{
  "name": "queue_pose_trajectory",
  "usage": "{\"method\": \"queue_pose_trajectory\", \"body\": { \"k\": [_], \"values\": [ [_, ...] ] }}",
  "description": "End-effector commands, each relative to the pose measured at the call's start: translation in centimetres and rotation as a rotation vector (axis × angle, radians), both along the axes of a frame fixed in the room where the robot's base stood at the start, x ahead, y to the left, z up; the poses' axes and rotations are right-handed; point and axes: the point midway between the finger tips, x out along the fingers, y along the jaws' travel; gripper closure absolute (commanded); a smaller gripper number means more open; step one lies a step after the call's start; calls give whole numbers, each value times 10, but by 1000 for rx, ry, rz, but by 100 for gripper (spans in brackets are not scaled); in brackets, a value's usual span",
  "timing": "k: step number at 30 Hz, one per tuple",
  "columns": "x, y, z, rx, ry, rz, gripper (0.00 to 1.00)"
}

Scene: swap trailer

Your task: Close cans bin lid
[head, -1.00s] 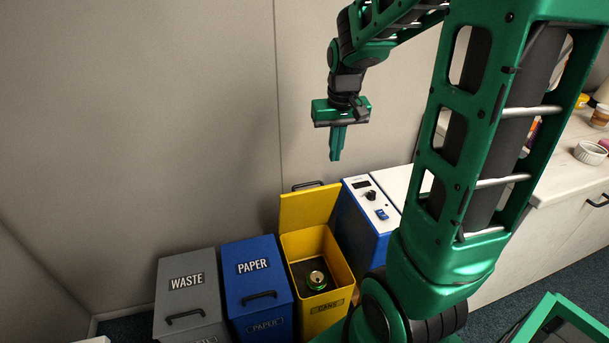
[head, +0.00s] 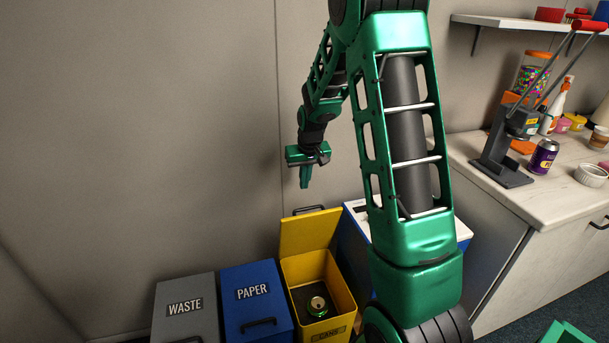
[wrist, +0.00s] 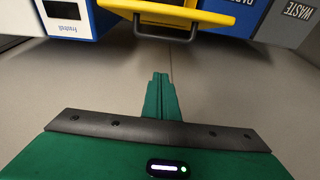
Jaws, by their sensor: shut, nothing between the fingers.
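The yellow cans bin (head: 325,297) stands with its lid (head: 309,232) up and leaning back toward the wall. A green can (head: 317,305) lies inside the open bin. My gripper (head: 304,182) is shut and empty, above the raised lid and near the wall. In the wrist view my gripper's shut fingers (wrist: 161,80) point toward the yellow lid (wrist: 185,13) and its dark handle (wrist: 166,38). A gap of wall shows between the fingertips and the handle in that picture.
The blue paper bin (head: 256,295) and grey waste bin (head: 185,305) stand shut to the left. A blue and white unit (head: 352,237) stands close on the right, partly hidden by my arm. A counter (head: 535,200) with several items is further right.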

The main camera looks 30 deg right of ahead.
Motion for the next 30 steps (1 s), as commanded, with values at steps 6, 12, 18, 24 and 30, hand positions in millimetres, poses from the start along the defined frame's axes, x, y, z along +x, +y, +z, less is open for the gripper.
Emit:
{"method": "queue_pose_trajectory", "body": {
  "k": [6,12,18,24,30],
  "values": [
    [3,0,-36,2,3,0,100],
    [-18,6,-47,0,1,0,100],
    [-25,8,-50,0,-1,0,100],
    [-26,9,-51,0,0,0,100],
    [-26,9,-51,1,0,1,100]
  ]
}}
